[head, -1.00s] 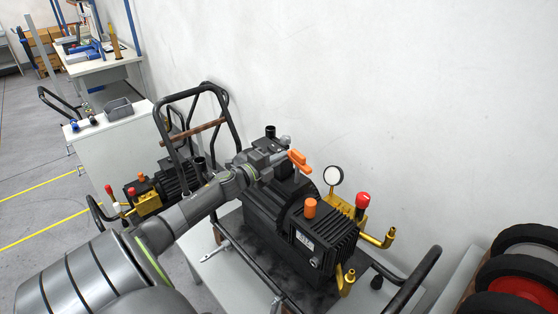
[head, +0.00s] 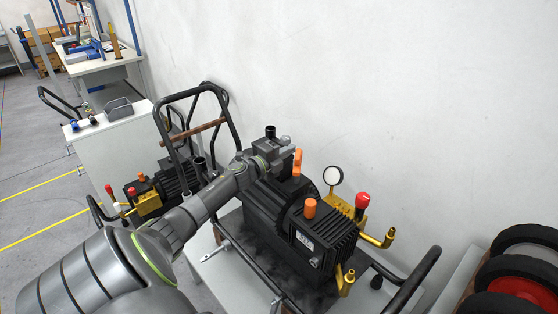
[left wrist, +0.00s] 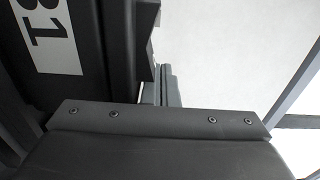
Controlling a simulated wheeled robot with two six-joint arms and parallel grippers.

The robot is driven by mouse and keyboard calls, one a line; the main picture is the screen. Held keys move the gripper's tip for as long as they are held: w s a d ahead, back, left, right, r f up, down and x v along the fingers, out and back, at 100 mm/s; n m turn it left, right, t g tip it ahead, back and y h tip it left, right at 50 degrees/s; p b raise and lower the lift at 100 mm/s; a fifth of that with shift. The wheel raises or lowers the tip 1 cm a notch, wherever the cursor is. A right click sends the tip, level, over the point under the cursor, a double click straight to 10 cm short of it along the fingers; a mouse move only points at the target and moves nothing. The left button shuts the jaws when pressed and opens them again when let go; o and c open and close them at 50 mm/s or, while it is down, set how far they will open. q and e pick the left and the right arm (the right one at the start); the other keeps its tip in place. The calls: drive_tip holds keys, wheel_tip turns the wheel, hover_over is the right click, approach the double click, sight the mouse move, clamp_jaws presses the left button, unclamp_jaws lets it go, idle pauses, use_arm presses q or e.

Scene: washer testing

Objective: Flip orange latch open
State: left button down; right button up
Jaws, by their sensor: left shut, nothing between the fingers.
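The orange latch (head: 297,162) sits on top of the black pump (head: 272,205) in the head view. It shows as a narrow upright orange piece. My left gripper (head: 285,142) is close to its upper left side, shut and empty. I cannot tell whether the fingers touch the latch. The latch does not show there. My right gripper is not in view.
An orange cap (head: 310,208), a gauge (head: 333,176), a red knob (head: 362,201) and brass fittings (head: 378,238) stand on the pump's right. A black handle frame (head: 415,278) borders the cart. The white wall is close behind. A second pump (head: 150,197) stands left.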

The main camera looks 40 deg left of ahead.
use_arm(q)
drive_tip(key=shift+w+d, duration=0.15)
drive_tip(key=shift+w, duration=0.2)
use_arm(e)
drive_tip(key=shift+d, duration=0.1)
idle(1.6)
